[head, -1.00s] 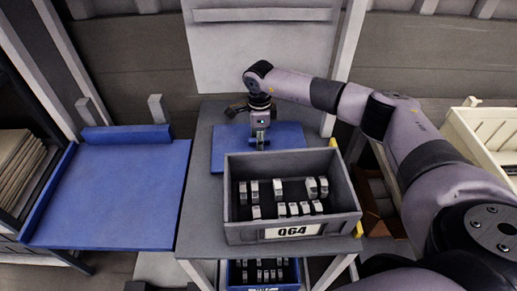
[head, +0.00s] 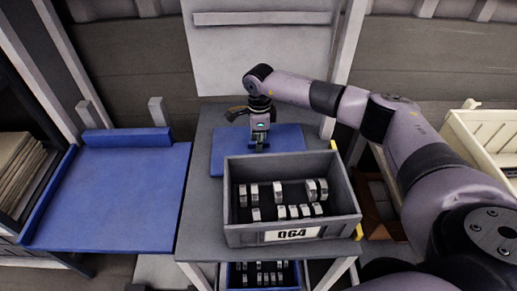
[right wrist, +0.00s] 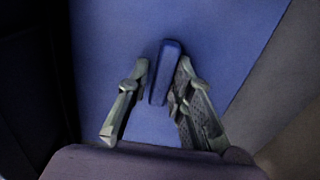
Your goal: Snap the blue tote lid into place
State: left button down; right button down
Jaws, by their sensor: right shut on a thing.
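The blue lid (head: 288,136) is a flat panel that appears to lie on the grey table behind the tote. Its raised blue handle (right wrist: 164,78) stands between the fingers in the right wrist view. My right gripper (head: 259,147) points down over the lid and is shut on the handle; its fingers also show in the right wrist view (right wrist: 163,70). The grey tote (head: 240,237), labelled 064, stands open in front of the lid. Several metal parts (head: 277,193) stand in rows inside it. The tote hides the lid's front edge. My left gripper is out of view.
A blue side surface (head: 110,195) with raised edges lies to the left. A lower bin (head: 236,275) with metal parts sits under the table (head: 197,185). A cream crate (head: 480,150) stands at the right. A grey panel (head: 265,60) rises behind the table.

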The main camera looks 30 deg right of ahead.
jog(key=shift+s+f, duration=0.2)
jog(key=shift+f, duration=0.45)
jog(key=shift+r, duration=0.15)
jog(key=shift+w+r+p, duration=0.25)
jog(key=shift+r+p, duration=0.5)
jog(key=shift+d+r+p, duration=0.1)
jog(key=shift+r+p, duration=1.4)
jog(key=shift+r, duration=1.25)
jog(key=shift+w, duration=0.15)
